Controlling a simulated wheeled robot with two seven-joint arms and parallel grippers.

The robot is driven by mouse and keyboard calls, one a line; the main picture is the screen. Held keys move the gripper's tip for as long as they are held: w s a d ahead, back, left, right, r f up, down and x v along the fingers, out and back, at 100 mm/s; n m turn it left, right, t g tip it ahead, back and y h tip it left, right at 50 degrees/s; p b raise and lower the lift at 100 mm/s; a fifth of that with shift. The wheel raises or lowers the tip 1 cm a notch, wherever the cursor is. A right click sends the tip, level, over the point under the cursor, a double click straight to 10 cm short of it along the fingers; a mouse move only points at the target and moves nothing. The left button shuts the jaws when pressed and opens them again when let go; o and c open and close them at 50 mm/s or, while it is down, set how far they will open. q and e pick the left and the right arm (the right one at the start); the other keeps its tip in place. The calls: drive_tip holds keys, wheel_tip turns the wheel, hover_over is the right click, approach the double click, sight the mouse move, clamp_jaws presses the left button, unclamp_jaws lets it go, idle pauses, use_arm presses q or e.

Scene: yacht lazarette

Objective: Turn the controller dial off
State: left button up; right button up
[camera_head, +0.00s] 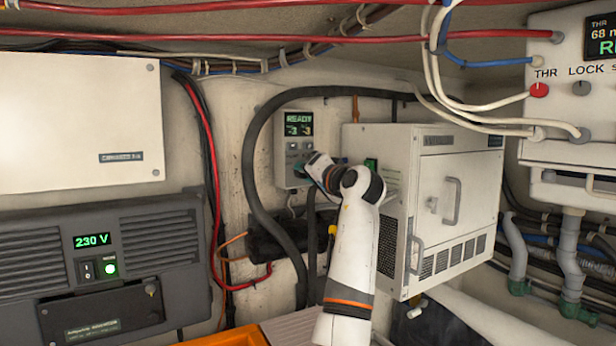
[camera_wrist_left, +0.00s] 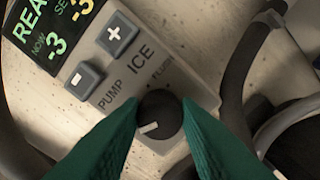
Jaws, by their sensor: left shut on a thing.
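The controller (camera_head: 292,152) is a pale grey box on the back wall with a green READY screen showing -3 and -3. Its dial (camera_wrist_left: 163,112) is a round black knob with a white pointer line, below the labels PUMP, ICE and FLUSH. In the left wrist view, the pointer points to the lower left, away from ICE. My left gripper (camera_wrist_left: 160,104) is shut on the dial, one green fingertip on each side. In the head view, my left gripper (camera_head: 301,170) hides the dial. Anything printed beside its lower part is hidden by the fingers. My right gripper is out of view.
A white vented cabinet (camera_head: 460,180) with handles stands close right of my left arm. A thick black hose (camera_head: 250,160) loops left of the controller. A dark 230 V unit (camera_head: 150,230) is at the left. A panel with a red knob (camera_head: 539,90) is at upper right.

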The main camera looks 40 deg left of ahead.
use_arm(q)
drive_tip(key=shift+f, duration=0.35)
drive_tip(key=o, duration=0.8)
drive_tip(key=shift+o, duration=0.9)
drive_tip(key=shift+r, duration=0.2)
drive_tip(key=shift+d, duration=0.1)
drive_tip(key=b+v, duration=0.5)
drive_tip(key=v, duration=0.7)
drive_tip(key=shift+b, duration=0.4)
